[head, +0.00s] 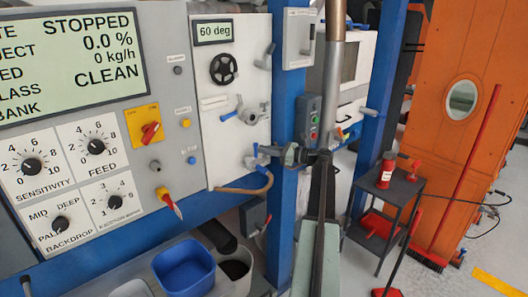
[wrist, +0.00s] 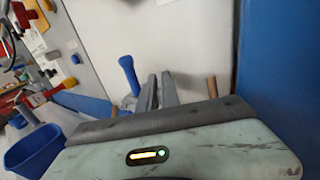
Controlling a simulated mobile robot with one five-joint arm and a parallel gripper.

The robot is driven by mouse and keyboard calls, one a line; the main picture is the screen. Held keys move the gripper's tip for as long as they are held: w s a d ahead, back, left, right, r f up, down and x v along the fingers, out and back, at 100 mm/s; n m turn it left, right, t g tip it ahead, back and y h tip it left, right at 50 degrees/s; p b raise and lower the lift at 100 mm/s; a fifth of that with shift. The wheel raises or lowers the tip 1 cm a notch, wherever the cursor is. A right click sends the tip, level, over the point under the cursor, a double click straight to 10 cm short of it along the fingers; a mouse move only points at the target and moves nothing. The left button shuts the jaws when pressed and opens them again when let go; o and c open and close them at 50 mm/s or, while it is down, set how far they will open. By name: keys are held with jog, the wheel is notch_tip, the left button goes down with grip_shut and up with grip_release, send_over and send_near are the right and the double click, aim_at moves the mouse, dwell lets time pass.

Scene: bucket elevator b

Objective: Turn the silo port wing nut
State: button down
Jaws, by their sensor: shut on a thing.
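My gripper (head: 280,152) is beside the lower right part of the white valve panel (head: 223,160), in front of the blue post. In the wrist view its two grey fingers (wrist: 160,82) are close together, pointing at the panel. They are shut on a small part, which I take for the silo port wing nut; the fingers hide most of it, so its shape and angle cannot be told. A blue handle (wrist: 129,76) stands just left of the fingers in the wrist view, and a brown hose end (wrist: 212,87) is to their right.
The blue post (head: 286,90) rises close to my gripper. A brown hose (head: 245,190) curves below it. A blue bin (head: 184,266) stands lower left. The control panel (head: 80,130) reads STOPPED, and a small display (head: 213,31) reads 60 deg. A grey cart (head: 385,200) stands at right.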

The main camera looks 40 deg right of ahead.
jog(key=shift+w+d+r+n+g+y, duration=0.15)
jog(key=shift+n+g+y, duration=0.4)
jog(key=shift+y, duration=0.35)
jog(key=shift+n, duration=0.25)
jog(key=c, duration=1.6)
grip_release()
jog(key=shift+a, duration=0.2)
jog(key=shift+o, duration=0.2)
jog(key=shift+d, duration=0.1)
jog(key=v, duration=0.7)
jog(key=shift+s+d, duration=0.2)
jog(key=shift+s, duration=0.1)
